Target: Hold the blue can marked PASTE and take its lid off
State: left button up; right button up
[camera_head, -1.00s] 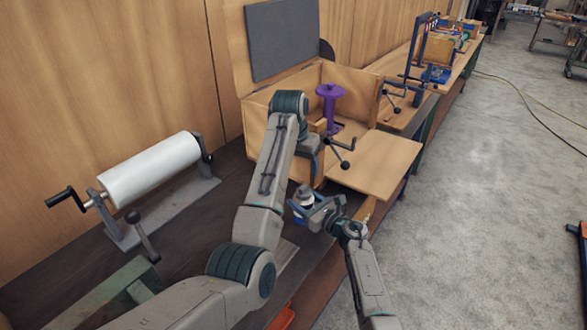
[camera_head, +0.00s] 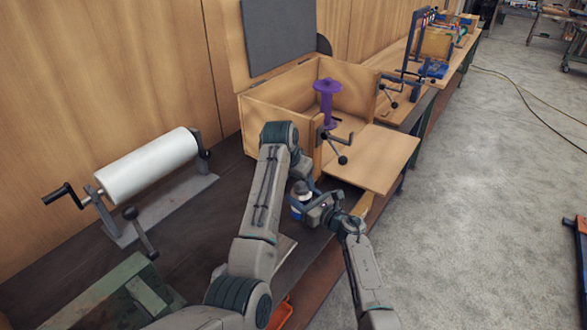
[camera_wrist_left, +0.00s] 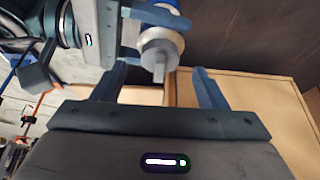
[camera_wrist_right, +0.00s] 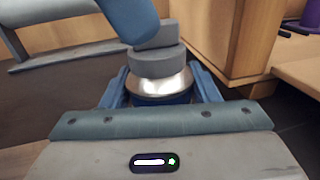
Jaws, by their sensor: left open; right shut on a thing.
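The blue can (camera_head: 298,209) stands upright at the front of the workbench, small and partly covered in the head view. My right gripper (camera_head: 318,208) is shut around its body. In the right wrist view the can's blue body (camera_wrist_right: 168,99) shows between the fingers, under a silvery lid (camera_wrist_right: 160,84) with a grey stepped knob (camera_wrist_right: 157,61). My left gripper (camera_wrist_left: 160,88) is open and just above the lid. The lid's knob (camera_wrist_left: 158,72) points between its fingers without a visible grip. A blue left finger (camera_wrist_right: 130,18) hangs close to the knob. The PASTE marking is not readable.
An open wooden box (camera_head: 275,105) with a purple spool (camera_head: 327,100) and a black-knobbed handle stands just behind the can. A white roll (camera_head: 150,164) on a cranked stand lies left. A green block (camera_head: 110,300) is at front left.

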aim_at(300, 183)
pick_arm(q)
jog(key=shift+x, duration=1.55)
jog(key=c, duration=1)
jog(key=shift+r, duration=0.3)
jog(key=shift+r, duration=0.9)
